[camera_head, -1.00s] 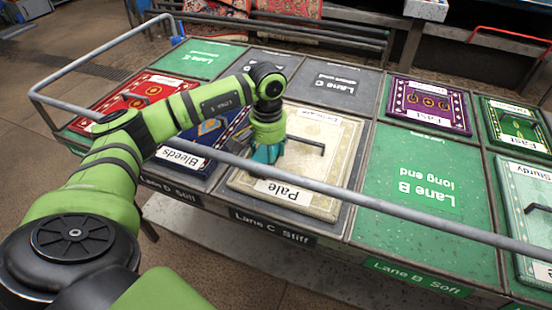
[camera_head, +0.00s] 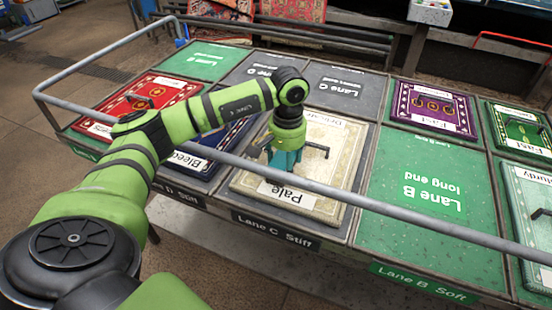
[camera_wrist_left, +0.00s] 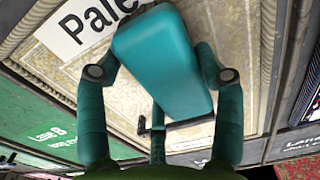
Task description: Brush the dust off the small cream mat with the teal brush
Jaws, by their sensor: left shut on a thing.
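The small cream mat (camera_head: 330,185) has a patterned border and a "Pale" label, and lies on the Lane C panel. My left gripper (camera_head: 284,160) is over the left-middle part of the mat, pointing down. The brush is hard to tell from the fingers in the head view. Its bristles are hidden, and I cannot tell whether they touch the mat. Dust on the mat cannot be made out. My right gripper is not in view.
A black angled bar (camera_head: 312,150) stands on the mat just right of my gripper. A grey rail (camera_head: 400,208) crosses in front of the table. Red (camera_head: 140,105), blue and purple (camera_head: 433,107) mats lie nearby. The green Lane B panel (camera_head: 410,220) is bare.

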